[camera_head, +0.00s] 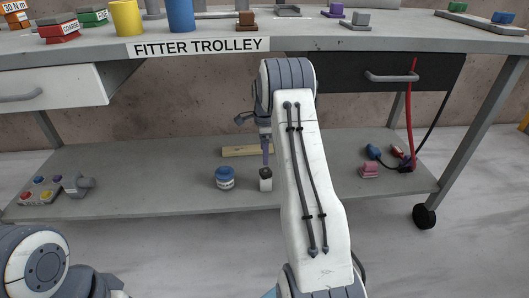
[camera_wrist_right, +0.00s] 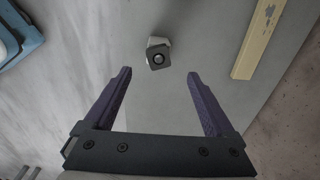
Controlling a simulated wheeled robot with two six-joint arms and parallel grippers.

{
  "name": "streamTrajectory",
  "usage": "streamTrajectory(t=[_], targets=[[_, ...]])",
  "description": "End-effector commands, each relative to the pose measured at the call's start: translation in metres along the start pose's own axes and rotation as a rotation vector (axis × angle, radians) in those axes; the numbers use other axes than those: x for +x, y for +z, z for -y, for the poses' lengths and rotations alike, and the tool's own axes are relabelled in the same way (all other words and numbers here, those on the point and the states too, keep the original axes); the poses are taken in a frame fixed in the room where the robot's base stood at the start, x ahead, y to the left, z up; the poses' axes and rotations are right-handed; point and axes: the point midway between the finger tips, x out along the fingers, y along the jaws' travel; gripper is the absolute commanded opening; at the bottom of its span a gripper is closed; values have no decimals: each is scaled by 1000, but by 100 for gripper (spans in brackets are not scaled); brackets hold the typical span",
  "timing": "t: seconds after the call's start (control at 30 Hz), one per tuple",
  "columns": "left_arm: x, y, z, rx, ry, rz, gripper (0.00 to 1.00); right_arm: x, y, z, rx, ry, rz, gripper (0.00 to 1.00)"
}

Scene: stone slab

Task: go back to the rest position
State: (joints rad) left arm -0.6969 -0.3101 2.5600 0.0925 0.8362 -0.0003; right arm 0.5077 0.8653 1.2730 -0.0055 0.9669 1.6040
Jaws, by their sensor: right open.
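My right arm reaches forward over the trolley in the head view, and its gripper (camera_head: 267,158) hangs over the lower shelf (camera_head: 120,178). In the right wrist view the gripper (camera_wrist_right: 159,74) has its two purple fingers spread wide with nothing between them. A small white bottle with a dark cap (camera_head: 265,181) stands on the shelf just below the gripper; the bottle also shows in the wrist view (camera_wrist_right: 158,56), beyond the fingertips. My left arm shows only in part at the bottom left, and its gripper is out of view.
A blue-lidded jar (camera_head: 225,178) stands left of the bottle, with a yellowish bar (camera_head: 247,150) behind. A pink block (camera_head: 369,171) and cables lie right; a button box (camera_head: 39,191) lies left. The worktop (camera_head: 400,37) and open dark drawer (camera_head: 430,72) overhang the shelf.

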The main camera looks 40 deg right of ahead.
Motion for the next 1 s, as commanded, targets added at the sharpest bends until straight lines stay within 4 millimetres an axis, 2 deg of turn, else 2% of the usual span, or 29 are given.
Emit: streamTrajectory(t=[0.27, 0.37, 0.8, 0.93, 1.0], targets=[[5, 0, 0, 0, 0, 0, 92, 9, 0, 0, 0, 2, 0, 90], [13, 1, 1, 0, 0, 0, 92, 24, 0, -1, 0, 4, 0, 90], [56, 3, 4, 0, 0, 0, 92, 109, 0, 0, 0, 1, 0, 90], [65, 4, 5, 0, 0, 0, 92, 126, 0, 0, 0, 1, 0, 90], [58, 3, 4, 0, 0, 0, 92, 129, 0, -1, 0, 1, 0, 90]])
